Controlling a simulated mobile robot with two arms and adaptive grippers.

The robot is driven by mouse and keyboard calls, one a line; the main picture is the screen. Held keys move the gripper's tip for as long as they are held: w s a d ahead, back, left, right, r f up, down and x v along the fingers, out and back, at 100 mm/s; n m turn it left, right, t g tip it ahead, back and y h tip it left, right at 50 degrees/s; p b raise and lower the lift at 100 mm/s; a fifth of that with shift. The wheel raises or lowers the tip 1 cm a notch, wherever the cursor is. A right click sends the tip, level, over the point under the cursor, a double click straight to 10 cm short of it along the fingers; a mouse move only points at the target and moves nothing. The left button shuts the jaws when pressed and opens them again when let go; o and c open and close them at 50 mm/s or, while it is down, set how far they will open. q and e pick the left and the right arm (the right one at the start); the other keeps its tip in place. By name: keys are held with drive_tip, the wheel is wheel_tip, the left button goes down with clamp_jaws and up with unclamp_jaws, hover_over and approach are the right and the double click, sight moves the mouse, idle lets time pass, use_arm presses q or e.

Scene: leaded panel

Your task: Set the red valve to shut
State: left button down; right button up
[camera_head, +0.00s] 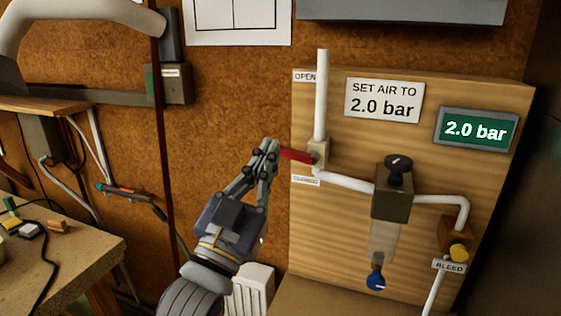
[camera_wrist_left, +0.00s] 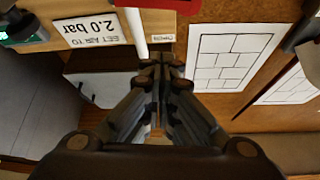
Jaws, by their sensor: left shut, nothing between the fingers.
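The red valve lever (camera_head: 297,155) sticks out to the left, nearly level and tilted slightly, from a beige valve body (camera_head: 318,152) on the pipe. An OPEN label (camera_head: 305,76) is above it; a small label (camera_head: 306,180) below is too small to read. My left gripper (camera_head: 268,147) is shut and empty, its fingertips beside the lever's free end; I cannot tell whether they touch. In the left wrist view the shut fingers (camera_wrist_left: 160,65) point toward the board, and a red strip, seemingly the lever (camera_wrist_left: 158,4), crosses the top edge. My right gripper is not in view.
The wooden panel also carries a sign (camera_head: 384,101), a green display reading 2.0 bar (camera_head: 476,130), a regulator with a black knob (camera_head: 398,170) and a yellow bleed knob (camera_head: 459,252). A workbench (camera_head: 70,255) stands at the left.

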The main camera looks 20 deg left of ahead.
sight(292, 153)
use_arm(q)
drive_tip(key=a+r+p+x, duration=0.1)
drive_tip(key=x, duration=0.6)
drive_tip(key=shift+w+d+f+b, duration=0.1)
drive_tip(key=shift+f+b, duration=0.9)
drive_tip(key=shift+f, duration=0.2)
drive_tip(key=shift+w+d+f+b, duration=0.1)
drive_tip(key=shift+f+b, duration=0.85)
drive_tip(key=shift+f, duration=0.3)
drive_tip(key=shift+a+f+b, duration=0.2)
drive_tip(key=shift+f+b, duration=0.1)
drive_tip(key=shift+f, duration=0.5)
drive_tip(key=shift+w+r, duration=0.1)
